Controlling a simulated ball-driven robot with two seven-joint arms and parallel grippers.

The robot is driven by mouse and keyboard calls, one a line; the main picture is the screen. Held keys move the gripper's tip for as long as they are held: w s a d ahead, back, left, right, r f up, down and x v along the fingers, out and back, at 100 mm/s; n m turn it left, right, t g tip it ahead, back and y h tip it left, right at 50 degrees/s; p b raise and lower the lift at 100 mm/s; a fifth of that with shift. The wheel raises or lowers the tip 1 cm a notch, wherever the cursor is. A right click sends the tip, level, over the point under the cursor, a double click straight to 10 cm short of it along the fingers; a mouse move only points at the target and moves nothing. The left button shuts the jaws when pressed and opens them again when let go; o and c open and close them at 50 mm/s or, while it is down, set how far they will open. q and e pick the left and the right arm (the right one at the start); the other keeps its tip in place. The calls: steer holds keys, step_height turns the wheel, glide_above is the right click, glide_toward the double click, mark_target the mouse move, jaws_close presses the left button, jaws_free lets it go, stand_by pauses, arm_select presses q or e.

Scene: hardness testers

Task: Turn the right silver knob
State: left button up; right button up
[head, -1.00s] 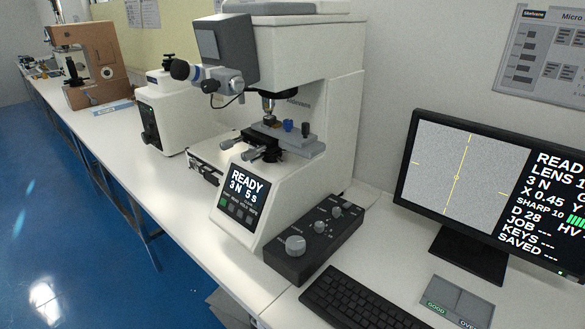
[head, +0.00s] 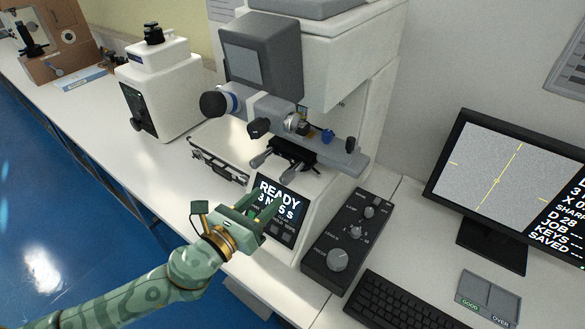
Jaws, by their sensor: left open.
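The white hardness tester (head: 345,110) has a dark stage under its lens, with silver micrometer knobs (head: 262,158) at the front of it. A black control box (head: 345,245) right of the tester carries silver knobs: a large one (head: 338,259) at the near end, a smaller one (head: 355,232) in the middle, and another (head: 369,211) at the far end. I cannot tell which is the right silver knob. My left gripper (head: 264,214) is open and empty, in front of the tester's READY screen (head: 277,201), hiding part of it. It is left of the box and apart from all knobs. My right gripper is not in view.
A monitor (head: 500,180) stands at the right, with a keyboard (head: 395,300) and a grey pad with GOOD and OVER labels (head: 489,293) before it. An open black case (head: 218,160) lies left of the tester. Another white machine (head: 160,85) stands farther left.

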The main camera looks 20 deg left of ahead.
mark_target(287, 178)
arm_select(q)
steer(key=x, duration=1.1)
steer(key=shift+f, duration=0.1)
jaws_close()
